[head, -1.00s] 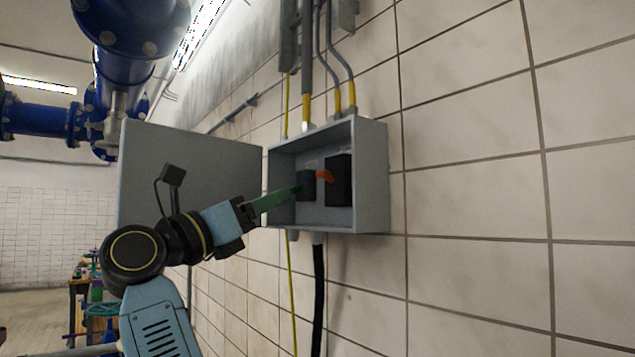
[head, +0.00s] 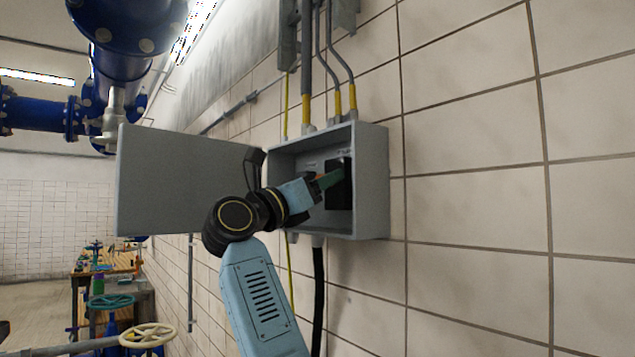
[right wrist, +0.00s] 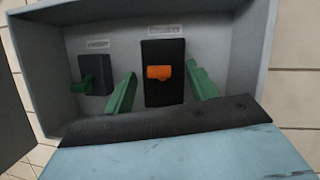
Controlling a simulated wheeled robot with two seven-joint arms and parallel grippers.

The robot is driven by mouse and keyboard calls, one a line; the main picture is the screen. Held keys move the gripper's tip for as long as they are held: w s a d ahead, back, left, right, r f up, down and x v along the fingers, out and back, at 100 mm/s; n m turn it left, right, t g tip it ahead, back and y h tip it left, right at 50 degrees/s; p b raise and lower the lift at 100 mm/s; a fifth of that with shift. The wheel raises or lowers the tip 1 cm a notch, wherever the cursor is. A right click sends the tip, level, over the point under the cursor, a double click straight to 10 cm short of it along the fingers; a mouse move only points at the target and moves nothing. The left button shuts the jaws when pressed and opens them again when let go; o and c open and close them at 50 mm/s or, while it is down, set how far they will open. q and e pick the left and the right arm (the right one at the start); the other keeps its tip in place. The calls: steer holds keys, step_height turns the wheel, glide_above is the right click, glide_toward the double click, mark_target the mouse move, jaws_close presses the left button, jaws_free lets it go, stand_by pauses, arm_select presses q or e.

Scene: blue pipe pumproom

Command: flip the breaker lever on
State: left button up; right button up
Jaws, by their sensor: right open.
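The orange breaker lever (right wrist: 159,72) sits on a tall black breaker block (right wrist: 163,95) inside the grey open box (head: 371,190) on the wall. In the right wrist view, the green fingers of my right gripper (right wrist: 160,92) are open, one on each side of the block, with the lever between and a little beyond the fingertips. I cannot tell whether they touch the block. In the head view my right gripper (head: 338,178) reaches into the box and hides the lever. My left gripper is not in view.
A smaller black switch with a green knob (right wrist: 82,85) sits left of the breaker in the box. The box door (head: 185,185) stands open to the left. Conduits (head: 322,60) enter from above. A hand wheel (head: 149,335) and a workbench (head: 105,265) lie at lower left.

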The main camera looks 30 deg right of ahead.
steer(key=c, duration=1)
steer(key=shift+o, duration=0.2)
steer(key=shift+a+r+y+p, duration=0.1)
steer(key=shift+r+y+p, duration=0.25)
steer(key=shift+p, duration=0.55)
steer(key=shift+f+y, duration=0.1)
steer(key=shift+y, duration=0.15)
steer(key=o, duration=1)
steer(key=shift+c, duration=0.2)
